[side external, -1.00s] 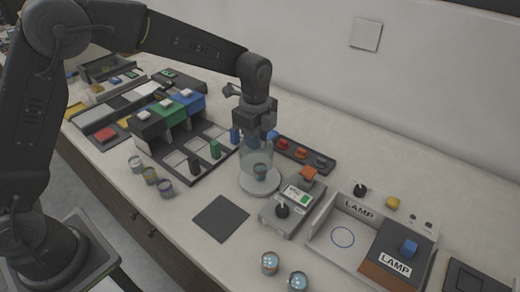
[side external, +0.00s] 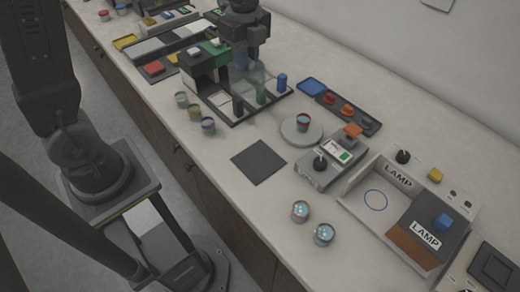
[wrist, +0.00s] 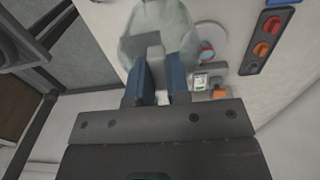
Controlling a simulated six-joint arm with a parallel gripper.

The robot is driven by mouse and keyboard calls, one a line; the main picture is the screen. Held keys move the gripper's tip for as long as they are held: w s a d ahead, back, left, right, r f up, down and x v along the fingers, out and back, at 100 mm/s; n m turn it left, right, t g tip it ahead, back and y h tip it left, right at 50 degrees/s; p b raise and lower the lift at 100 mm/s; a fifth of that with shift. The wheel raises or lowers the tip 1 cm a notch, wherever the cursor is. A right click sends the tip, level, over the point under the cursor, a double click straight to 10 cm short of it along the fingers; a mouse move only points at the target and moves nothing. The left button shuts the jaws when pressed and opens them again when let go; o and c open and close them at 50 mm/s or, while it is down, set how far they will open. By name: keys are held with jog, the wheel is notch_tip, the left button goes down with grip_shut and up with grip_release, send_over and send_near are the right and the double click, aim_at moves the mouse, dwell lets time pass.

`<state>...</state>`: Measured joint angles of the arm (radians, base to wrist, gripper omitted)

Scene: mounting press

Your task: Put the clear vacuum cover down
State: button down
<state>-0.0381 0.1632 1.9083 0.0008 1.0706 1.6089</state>
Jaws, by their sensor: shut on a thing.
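My gripper (side external: 243,62) is shut on the clear vacuum cover (side external: 252,78) and holds it over the dark rack (side external: 218,112). The cover is see-through and faint, so I cannot tell its exact outline or whether it touches anything below. In the wrist view the gripper (wrist: 155,78) grips the cover's grey knob between blue finger pads, and the cloudy cover (wrist: 172,18) spreads beyond it.
Several small cups (side external: 195,113) stand in front.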

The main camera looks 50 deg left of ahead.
jog(key=s+f, duration=0.1)
jog(key=s, duration=0.6)
jog(key=shift+w+d+f, duration=0.15)
jog(key=shift+d+f, duration=2.6)
jog(key=shift+d, duration=0.15)
jog(key=shift+w+d+f, duration=0.15)
jog(key=shift+d+f, duration=2.6)
jog(key=shift+d, duration=0.15)
jog(key=shift+f, duration=0.1)
jog(key=c, duration=1.1)
grip_release()
